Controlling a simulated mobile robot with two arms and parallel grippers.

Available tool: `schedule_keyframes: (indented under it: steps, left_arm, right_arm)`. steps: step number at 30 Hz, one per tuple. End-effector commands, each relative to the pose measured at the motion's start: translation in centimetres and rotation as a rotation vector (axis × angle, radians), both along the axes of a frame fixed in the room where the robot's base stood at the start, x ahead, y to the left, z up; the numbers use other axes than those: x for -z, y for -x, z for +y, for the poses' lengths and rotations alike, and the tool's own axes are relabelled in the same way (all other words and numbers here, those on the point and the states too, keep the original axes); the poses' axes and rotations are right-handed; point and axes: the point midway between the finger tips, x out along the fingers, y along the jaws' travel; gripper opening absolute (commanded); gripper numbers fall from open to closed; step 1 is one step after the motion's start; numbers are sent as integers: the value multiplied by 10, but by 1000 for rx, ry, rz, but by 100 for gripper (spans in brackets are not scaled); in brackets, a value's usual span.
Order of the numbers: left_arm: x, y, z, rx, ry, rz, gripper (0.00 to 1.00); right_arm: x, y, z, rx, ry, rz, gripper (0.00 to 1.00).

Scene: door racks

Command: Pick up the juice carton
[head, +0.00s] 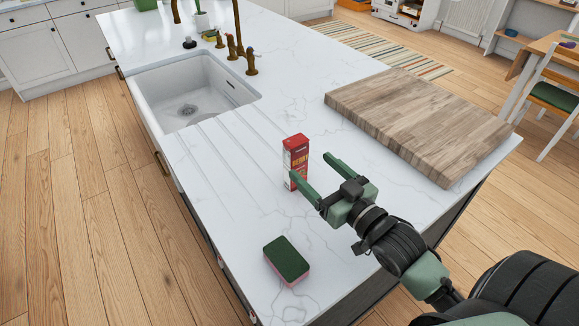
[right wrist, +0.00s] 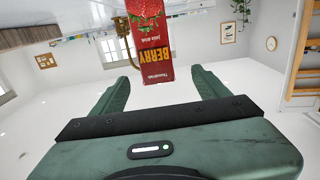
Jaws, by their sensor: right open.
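The juice carton (head: 295,160) is a small red box standing upright on the white marble counter (head: 230,190), right of the sink. In the right wrist view the carton (right wrist: 150,48), labelled "BERRY", appears upside down, beyond the fingertips and roughly centred between them. My right gripper (head: 312,176) is open and empty. Its fingers point at the carton from the right front; in the head view one fingertip overlaps the carton's lower part, and I cannot tell if it touches. My left gripper is not in view.
A green and pink sponge (head: 287,260) lies on the counter near the front edge. A thick wooden cutting board (head: 420,120) lies at the right. The white sink (head: 190,95) with brass taps (head: 240,50) is at the back left. The counter left of the carton is clear.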

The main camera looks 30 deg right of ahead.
Motion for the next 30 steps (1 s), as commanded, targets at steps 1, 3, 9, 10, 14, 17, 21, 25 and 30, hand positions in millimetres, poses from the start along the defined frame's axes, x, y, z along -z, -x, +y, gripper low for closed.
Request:
schedule_keyframes:
  steps: [1, 3, 9, 10, 14, 17, 21, 25, 30]
  left_arm:
    - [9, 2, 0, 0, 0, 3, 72]
    - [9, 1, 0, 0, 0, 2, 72]
    - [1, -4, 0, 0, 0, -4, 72]
    - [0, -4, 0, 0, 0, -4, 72]
    - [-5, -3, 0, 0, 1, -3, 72]
    - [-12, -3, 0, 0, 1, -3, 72]
    - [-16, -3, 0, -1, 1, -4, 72]
    - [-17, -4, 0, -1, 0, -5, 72]
    - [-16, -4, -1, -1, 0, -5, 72]
  right_arm:
    - [8, 0, 0, 0, 0, -1, 75]
    - [8, -2, 0, 0, 0, -2, 75]
    - [6, -21, 2, 1, 0, -2, 75]
    - [6, -24, 2, 1, 0, -1, 75]
    - [6, -38, 3, 0, 1, -1, 75]
    - [7, -54, 2, 0, 1, -1, 75]
    - [9, -72, 4, 0, 1, -1, 75]
    - [11, -78, 5, 0, 2, 0, 75]
    - [12, -78, 5, 0, 1, 1, 75]
